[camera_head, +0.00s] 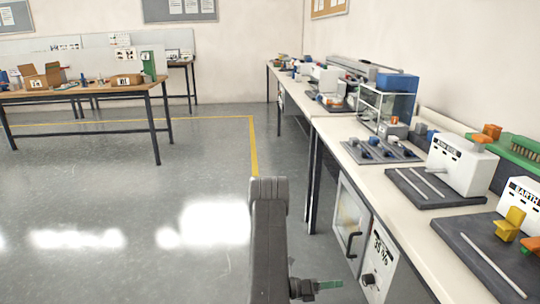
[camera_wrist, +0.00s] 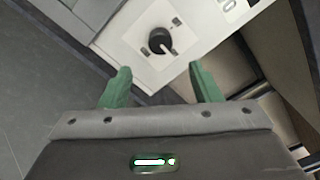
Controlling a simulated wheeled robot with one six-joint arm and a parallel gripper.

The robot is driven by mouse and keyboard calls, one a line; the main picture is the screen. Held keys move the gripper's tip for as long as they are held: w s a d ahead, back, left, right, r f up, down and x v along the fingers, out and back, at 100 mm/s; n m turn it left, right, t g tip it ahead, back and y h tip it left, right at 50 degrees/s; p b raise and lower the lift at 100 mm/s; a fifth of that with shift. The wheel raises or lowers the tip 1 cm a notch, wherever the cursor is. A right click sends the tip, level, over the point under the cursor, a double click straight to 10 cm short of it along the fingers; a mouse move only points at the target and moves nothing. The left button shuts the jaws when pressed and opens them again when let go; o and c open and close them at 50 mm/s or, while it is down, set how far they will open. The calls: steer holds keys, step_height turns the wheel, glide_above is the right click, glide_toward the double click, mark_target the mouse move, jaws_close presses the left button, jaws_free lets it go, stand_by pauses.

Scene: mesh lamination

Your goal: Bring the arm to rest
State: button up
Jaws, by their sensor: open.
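My arm (camera_head: 268,235) stands upright in the lower middle of the head view, left of the long bench. My gripper (camera_wrist: 158,88) shows in the wrist view with its two green fingers spread apart and nothing between them. In the head view a green finger of my gripper (camera_head: 328,285) points right, toward the white cabinet under the bench. Beyond the fingers in the wrist view is a white panel with a black knob (camera_wrist: 160,41). The fingers look apart from it, but the exact distance cannot be told.
The long bench (camera_head: 388,184) runs along the right wall, carrying white machines, dark mats and a glass-sided box. Under it are a white cabinet door (camera_head: 350,222) and a knobbed panel (camera_head: 378,270). A table with boxes (camera_head: 84,93) stands back left. The grey floor (camera_head: 120,205) is clear.

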mark_target(363, 280)
steer(key=d, duration=0.3)
steer(key=d+b, duration=0.1)
steer(key=d, duration=0.3)
steer(key=w+d, duration=0.1)
steer(key=d, duration=0.3)
steer(key=shift+a, duration=0.1)
